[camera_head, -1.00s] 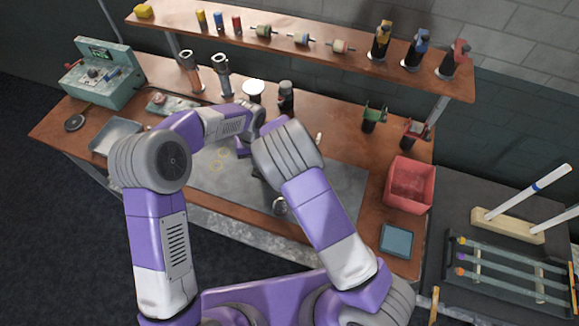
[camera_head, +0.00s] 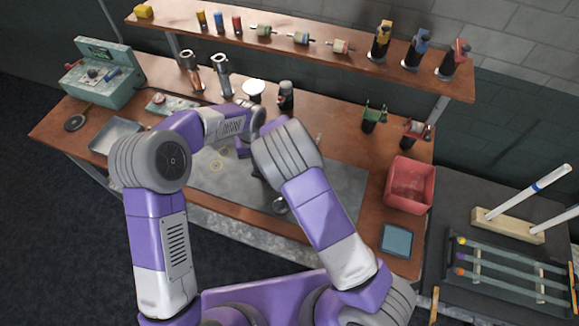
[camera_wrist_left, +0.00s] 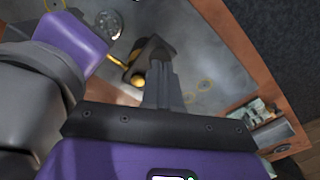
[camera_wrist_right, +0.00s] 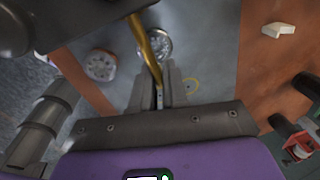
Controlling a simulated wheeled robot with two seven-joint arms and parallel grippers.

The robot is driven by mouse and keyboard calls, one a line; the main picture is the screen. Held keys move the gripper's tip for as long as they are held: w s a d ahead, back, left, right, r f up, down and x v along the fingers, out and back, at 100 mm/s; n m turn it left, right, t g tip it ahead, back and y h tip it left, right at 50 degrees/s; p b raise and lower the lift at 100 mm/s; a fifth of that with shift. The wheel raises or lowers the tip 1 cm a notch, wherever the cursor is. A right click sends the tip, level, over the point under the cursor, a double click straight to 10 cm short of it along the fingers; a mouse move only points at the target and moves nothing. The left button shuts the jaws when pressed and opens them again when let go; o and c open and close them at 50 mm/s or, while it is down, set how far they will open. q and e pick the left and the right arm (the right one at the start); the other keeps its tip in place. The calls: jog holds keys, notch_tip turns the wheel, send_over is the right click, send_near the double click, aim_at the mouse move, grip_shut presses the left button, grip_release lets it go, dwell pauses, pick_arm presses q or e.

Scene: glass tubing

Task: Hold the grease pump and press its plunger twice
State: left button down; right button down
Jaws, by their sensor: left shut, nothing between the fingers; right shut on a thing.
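The grease pump shows as a thin gold rod (camera_wrist_right: 146,45) between the fingers of my right gripper (camera_wrist_right: 158,82) in the right wrist view. My right gripper is shut on it. In the left wrist view a gold piece with a rounded end (camera_wrist_left: 138,79) lies close beside the fingertips of my left gripper (camera_wrist_left: 154,68). My left gripper is shut and empty, and I cannot tell whether it touches the pump. A dark block (camera_wrist_left: 153,47) shows behind these fingertips. In the head view my arms hide the pump and most of both grippers.
A red bin (camera_head: 410,183) and a blue tray (camera_head: 396,240) are to the right. Bottles and stands line the back, below a shelf (camera_head: 300,54).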

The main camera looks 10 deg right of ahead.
pick_arm(q)
jog(key=shift+f, duration=0.15)
jog(key=shift+f, duration=1.15)
jog(key=shift+r, duration=0.85)
jog(key=shift+f, duration=0.2)
jog(key=shift+f, duration=0.6)
jog(key=shift+r, duration=0.8)
